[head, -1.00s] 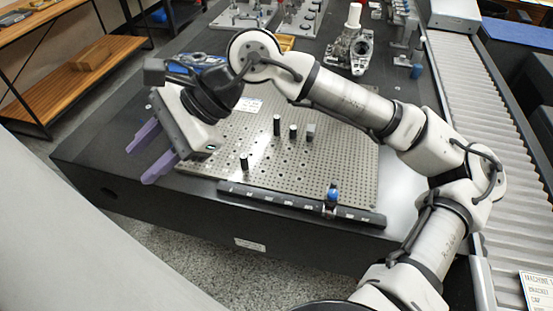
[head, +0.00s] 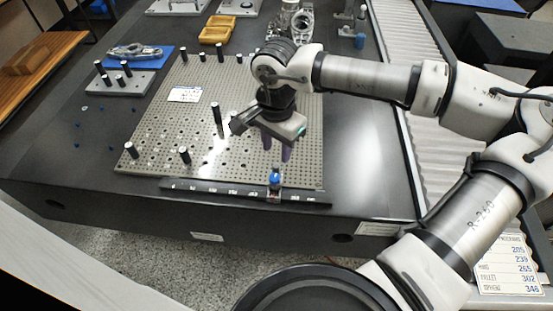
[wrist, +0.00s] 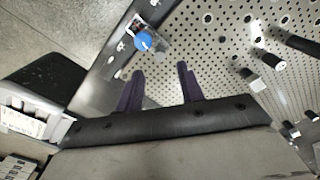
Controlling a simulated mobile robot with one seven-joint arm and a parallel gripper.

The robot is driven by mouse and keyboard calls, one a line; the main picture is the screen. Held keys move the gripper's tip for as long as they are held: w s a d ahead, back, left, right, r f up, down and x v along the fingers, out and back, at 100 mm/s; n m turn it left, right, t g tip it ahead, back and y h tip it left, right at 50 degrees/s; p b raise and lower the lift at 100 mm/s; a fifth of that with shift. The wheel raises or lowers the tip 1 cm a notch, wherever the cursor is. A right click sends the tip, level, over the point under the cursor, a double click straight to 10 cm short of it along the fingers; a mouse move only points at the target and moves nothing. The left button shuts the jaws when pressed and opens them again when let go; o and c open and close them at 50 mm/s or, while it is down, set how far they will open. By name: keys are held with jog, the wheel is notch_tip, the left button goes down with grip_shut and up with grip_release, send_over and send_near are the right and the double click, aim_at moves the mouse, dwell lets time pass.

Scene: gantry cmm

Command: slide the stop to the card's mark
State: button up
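The stop (head: 274,184) is a small slider with a blue knob, on a dark rail (head: 225,190) with small white labels along the front edge of the perforated plate. It sits toward the rail's right end. In the wrist view the blue knob (wrist: 143,40) is ahead of the fingers. My gripper (head: 280,153) points down above the plate, just behind the stop; its purple fingers (wrist: 160,78) are apart with nothing between them. A white card (head: 185,95) lies on the plate, its text too small to read.
Black pins (head: 217,116) stand on the perforated plate (head: 170,140), several left of my gripper. A grey block with pins (head: 120,82), a blue mat (head: 140,58) and a yellow tray (head: 216,30) are farther back. A roller conveyor (head: 425,140) runs at right.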

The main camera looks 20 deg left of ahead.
aim_at(276, 165)
notch_tip(276, 165, down, 6)
jog(key=shift+r, duration=0.1)
jog(key=shift+c, duration=0.5)
grip_shut()
